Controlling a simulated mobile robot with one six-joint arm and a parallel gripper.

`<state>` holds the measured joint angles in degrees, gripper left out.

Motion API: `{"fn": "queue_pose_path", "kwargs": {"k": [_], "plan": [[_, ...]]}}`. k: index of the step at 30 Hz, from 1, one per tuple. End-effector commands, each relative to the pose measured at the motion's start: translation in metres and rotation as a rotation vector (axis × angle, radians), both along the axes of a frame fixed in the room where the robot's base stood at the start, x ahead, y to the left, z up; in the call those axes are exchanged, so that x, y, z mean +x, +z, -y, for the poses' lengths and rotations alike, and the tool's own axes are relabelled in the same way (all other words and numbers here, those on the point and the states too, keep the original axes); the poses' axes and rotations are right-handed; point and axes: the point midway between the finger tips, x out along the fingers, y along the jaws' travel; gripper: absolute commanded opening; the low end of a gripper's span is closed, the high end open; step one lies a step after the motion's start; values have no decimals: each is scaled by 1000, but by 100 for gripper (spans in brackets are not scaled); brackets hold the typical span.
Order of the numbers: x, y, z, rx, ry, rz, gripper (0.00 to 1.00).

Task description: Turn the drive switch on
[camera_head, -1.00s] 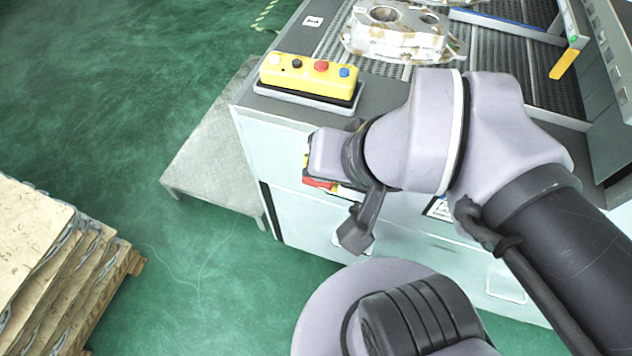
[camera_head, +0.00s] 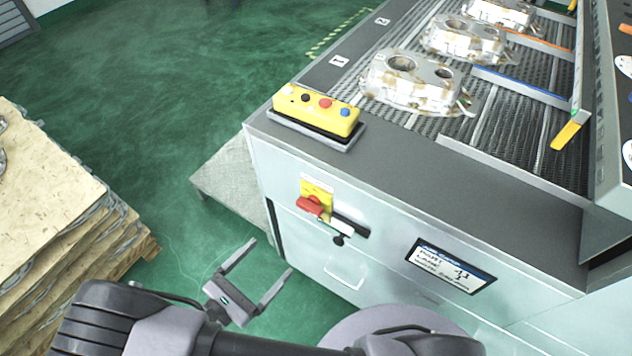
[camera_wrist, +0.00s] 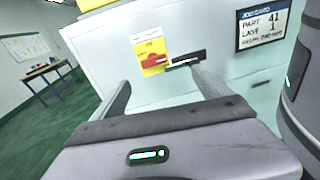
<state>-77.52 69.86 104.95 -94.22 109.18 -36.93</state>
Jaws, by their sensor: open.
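The drive switch (camera_head: 312,205) is a red rotary handle on a yellow plate, on the upper left of the machine's pale front panel. Its red handle lies roughly sideways, slightly tilted. In the wrist view the yellow plate with the red handle (camera_wrist: 154,60) shows ahead, between and beyond my fingers. A dark slot with a black knob (camera_head: 340,238) sits just right of the switch. My gripper (camera_head: 267,262) is open and empty, in front of and below the switch to its left in the head view, apart from the panel.
A yellow button box (camera_head: 318,112) stands on the machine's top edge. Castings (camera_head: 410,82) lie on the conveyor behind it. A label display (camera_head: 450,266) is right of the switch.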

Motion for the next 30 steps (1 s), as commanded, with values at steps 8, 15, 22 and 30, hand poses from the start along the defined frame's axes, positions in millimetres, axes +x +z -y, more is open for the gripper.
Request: {"fn": "queue_pose_path", "kwargs": {"k": [8,15,22,30], "plan": [[17,-16,8,-73,93,8,87],[75,-17,54,-70,88,7,87],[117,-16,86,-68,90,8,87],[131,-14,97,-68,94,8,87]]}}
